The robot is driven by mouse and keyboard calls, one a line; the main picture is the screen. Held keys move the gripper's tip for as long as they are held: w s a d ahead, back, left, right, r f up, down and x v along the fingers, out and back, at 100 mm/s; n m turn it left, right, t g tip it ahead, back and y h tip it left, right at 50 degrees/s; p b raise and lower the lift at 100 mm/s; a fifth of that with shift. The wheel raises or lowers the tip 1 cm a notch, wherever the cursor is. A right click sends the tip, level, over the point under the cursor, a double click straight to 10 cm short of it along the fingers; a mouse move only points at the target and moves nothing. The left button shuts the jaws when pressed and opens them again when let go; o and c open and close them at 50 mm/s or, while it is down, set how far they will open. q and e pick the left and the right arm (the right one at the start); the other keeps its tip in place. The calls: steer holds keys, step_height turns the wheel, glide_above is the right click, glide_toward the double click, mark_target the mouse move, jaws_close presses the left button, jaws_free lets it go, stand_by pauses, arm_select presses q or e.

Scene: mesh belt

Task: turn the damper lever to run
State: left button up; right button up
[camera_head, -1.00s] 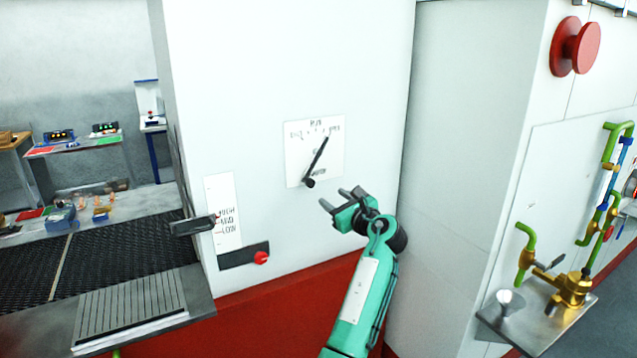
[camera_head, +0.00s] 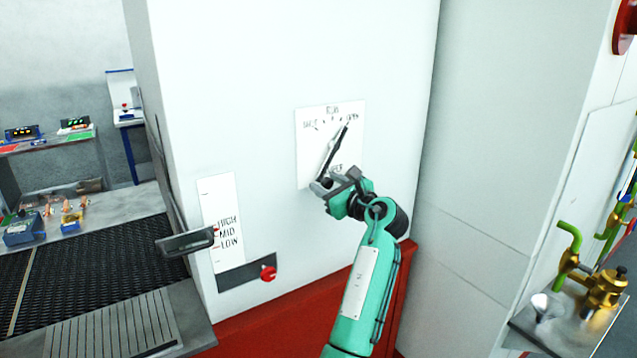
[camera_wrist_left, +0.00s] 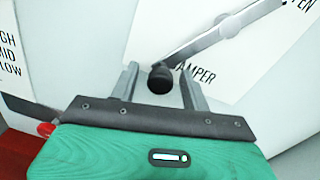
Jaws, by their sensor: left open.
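The damper lever (camera_head: 335,150) is on a white dial plate (camera_head: 308,150) on the white wall in the head view. It slants up to the right, and its upper end points at the OPEN mark, right of the RUN mark at the top. In the left wrist view the silver lever (camera_wrist_left: 210,35) ends in a round black knob (camera_wrist_left: 160,80). My left gripper (camera_head: 336,181) is at the lever's lower end. In the left wrist view its open fingers (camera_wrist_left: 160,86) stand on either side of the knob, with gaps showing. My right gripper is not in view.
A HIGH/MID/LOW scale plate (camera_head: 222,190) with a dark handle (camera_head: 186,242) is left of the dial, with a red knob (camera_head: 268,272) below. A dark mesh belt (camera_head: 90,235) lies at left. Brass and green piping (camera_head: 600,290) stands at right.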

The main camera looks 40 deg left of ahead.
arm_select(q)
steer(key=shift+a, duration=0.1)
steer(key=shift+r, duration=0.1)
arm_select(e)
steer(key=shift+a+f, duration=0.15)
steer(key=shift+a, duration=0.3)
arm_select(q)
steer(key=shift+c, duration=0.5)
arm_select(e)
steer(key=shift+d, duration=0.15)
arm_select(q)
jaws_close()
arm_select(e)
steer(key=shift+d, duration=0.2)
arm_select(q)
steer(key=shift+a, duration=0.1)
